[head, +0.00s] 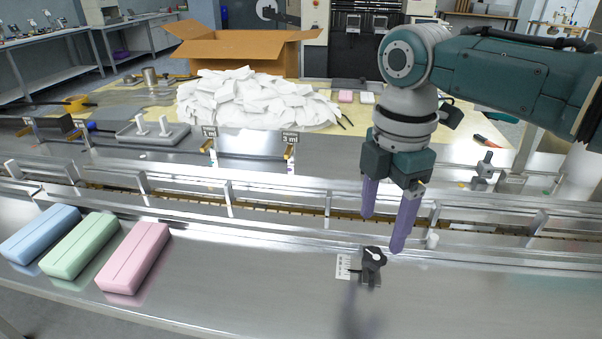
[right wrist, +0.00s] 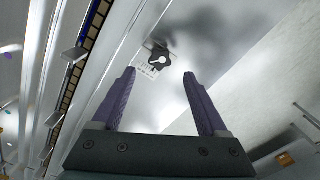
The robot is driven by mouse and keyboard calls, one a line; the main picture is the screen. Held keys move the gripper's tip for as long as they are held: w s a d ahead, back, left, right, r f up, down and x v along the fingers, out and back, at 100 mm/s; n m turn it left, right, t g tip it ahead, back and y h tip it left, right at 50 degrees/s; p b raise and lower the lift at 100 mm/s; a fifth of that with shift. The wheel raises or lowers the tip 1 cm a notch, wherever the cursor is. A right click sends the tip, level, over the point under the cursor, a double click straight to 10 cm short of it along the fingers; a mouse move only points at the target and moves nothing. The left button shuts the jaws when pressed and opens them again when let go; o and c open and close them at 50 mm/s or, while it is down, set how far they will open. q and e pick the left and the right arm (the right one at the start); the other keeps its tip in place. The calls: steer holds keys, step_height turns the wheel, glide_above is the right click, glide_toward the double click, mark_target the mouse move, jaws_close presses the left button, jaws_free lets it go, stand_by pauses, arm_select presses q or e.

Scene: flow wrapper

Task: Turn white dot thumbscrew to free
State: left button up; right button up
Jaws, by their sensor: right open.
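The thumbscrew (head: 374,255) is a black knob with a white mark on its top, on a small dark mount on the steel surface in front of the rail. A small white scale plate (head: 343,267) lies beside it on the left. My right gripper (head: 384,232) is open and empty, with purple fingers pointing down, above and behind the knob in the head view. In the right wrist view the knob (right wrist: 160,56) shows beyond the gap between the open fingertips (right wrist: 158,72), apart from both. My left gripper is not in view.
Blue (head: 41,232), green (head: 80,246) and pink (head: 134,258) blocks lie at the left of the steel surface. A metal guide rail (head: 290,235) runs behind the knob. White packets (head: 250,98) are heaped by a cardboard box (head: 240,48). Steel around the knob is clear.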

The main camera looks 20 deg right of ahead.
mark_target(374, 256)
steer(key=shift+r, duration=1.95)
